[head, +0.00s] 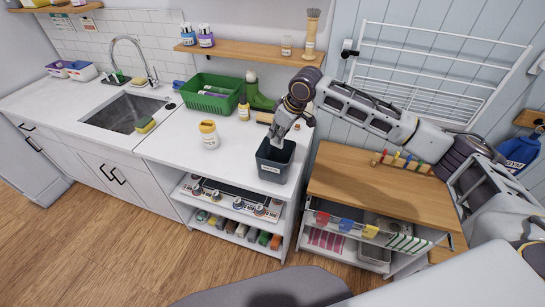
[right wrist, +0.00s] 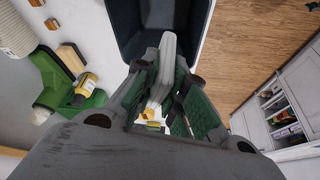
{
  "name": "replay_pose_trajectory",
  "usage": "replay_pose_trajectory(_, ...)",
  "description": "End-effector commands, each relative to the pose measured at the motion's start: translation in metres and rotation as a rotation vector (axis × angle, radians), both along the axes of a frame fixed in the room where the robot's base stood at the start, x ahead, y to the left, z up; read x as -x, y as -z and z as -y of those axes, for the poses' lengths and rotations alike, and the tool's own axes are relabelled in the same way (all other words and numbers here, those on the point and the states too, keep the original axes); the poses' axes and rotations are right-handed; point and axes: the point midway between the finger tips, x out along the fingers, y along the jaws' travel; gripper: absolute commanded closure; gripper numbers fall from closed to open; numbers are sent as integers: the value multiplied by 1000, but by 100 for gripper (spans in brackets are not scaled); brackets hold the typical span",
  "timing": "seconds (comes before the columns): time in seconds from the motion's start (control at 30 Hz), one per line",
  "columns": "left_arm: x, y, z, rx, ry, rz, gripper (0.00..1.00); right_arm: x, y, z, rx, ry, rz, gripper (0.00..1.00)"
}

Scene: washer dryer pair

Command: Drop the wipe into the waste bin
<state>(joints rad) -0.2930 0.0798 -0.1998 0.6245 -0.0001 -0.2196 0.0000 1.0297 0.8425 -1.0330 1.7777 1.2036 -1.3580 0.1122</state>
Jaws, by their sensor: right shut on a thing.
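My right gripper (head: 277,136) is above the dark grey waste bin (head: 273,172), which stands at the right front of the white counter with a pale label on its front. In the right wrist view the gripper (right wrist: 162,85) is shut on a folded whitish wipe (right wrist: 167,52). The wipe reaches over the opening of the bin (right wrist: 150,12), which shows at the top of that view. In the head view I cannot clearly tell the wipe from the pale gripper. My left gripper is not in view.
A wooden-topped cart (head: 365,195) stands to the right, the sink (head: 125,113) left.

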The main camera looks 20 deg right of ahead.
Motion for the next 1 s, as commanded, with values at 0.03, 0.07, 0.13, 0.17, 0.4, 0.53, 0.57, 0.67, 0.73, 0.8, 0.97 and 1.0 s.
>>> replay_pose_trajectory(0.03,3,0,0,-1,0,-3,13,0,0,0,0,0,0,100)
replay_pose_trajectory(0.07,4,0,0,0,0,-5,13,0,0,0,0,0,0,100)
replay_pose_trajectory(0.13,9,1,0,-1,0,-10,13,0,0,0,0,0,0,100)
replay_pose_trajectory(0.17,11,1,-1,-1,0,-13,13,0,0,0,0,0,0,100)
replay_pose_trajectory(0.4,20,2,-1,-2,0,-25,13,0,1,0,0,0,0,100)
replay_pose_trajectory(0.53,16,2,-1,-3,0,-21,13,0,4,0,0,0,0,100)
replay_pose_trajectory(0.57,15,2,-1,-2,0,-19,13,0,6,0,0,0,0,100)
replay_pose_trajectory(0.67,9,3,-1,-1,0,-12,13,0,11,0,0,1,0,100)
replay_pose_trajectory(0.73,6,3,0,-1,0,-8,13,0,16,0,0,1,-1,100)
replay_pose_trajectory(0.8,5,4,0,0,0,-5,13,0,22,1,1,1,-2,100)
replay_pose_trajectory(0.97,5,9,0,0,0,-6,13,0,34,0,0,0,1,100)
replay_pose_trajectory(1.0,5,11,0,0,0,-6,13,0,36,0,0,0,1,100)
